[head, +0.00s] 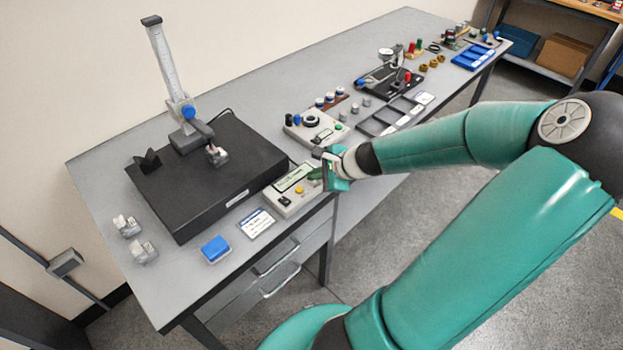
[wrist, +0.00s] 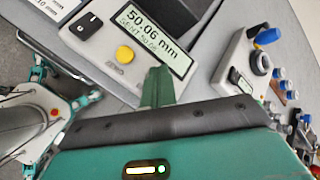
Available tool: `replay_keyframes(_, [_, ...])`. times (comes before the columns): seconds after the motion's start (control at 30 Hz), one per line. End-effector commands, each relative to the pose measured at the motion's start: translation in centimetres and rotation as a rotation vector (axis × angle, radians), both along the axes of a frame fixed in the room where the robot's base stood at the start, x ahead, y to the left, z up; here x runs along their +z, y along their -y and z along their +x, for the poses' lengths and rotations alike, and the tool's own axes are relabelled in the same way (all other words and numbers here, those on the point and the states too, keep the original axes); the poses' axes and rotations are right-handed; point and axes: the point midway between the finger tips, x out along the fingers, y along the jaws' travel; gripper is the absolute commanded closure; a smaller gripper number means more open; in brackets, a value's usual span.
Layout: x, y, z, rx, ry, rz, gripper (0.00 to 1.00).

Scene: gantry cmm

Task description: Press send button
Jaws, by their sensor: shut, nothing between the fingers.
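A pale readout box (head: 283,207) stands at the table's front edge beside the black base plate. In the wrist view the box (wrist: 91,50) carries a round yellow button (wrist: 125,53), with a small unclear label beside it. Its display (wrist: 158,34) reads 50.06 mm, with a smaller line below that seems to start with SENT. My gripper (wrist: 157,82) is shut and empty. Its green fingertips are close to the yellow button, to its lower right in the wrist view, and look apart from it. In the head view my gripper (head: 320,173) partly covers the box's right end.
A height gauge (head: 166,70) stands on the black plate (head: 200,190). A blue block (head: 215,248), a printed card (head: 257,223) and metal blocks (head: 143,251) lie left of the box. A knobbed control box (head: 315,127) and trays (head: 388,115) stand farther along the table.

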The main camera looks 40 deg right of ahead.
Motion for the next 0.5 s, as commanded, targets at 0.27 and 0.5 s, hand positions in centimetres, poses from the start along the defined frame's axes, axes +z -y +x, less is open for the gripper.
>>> replay_keyframes(0.27, [0.4,0.0,0.0,-0.001,-0.001,-0.001,1.00])
replay_keyframes(0.5, [1.6,0.0,0.0,-0.001,-0.001,-0.001,1.00])
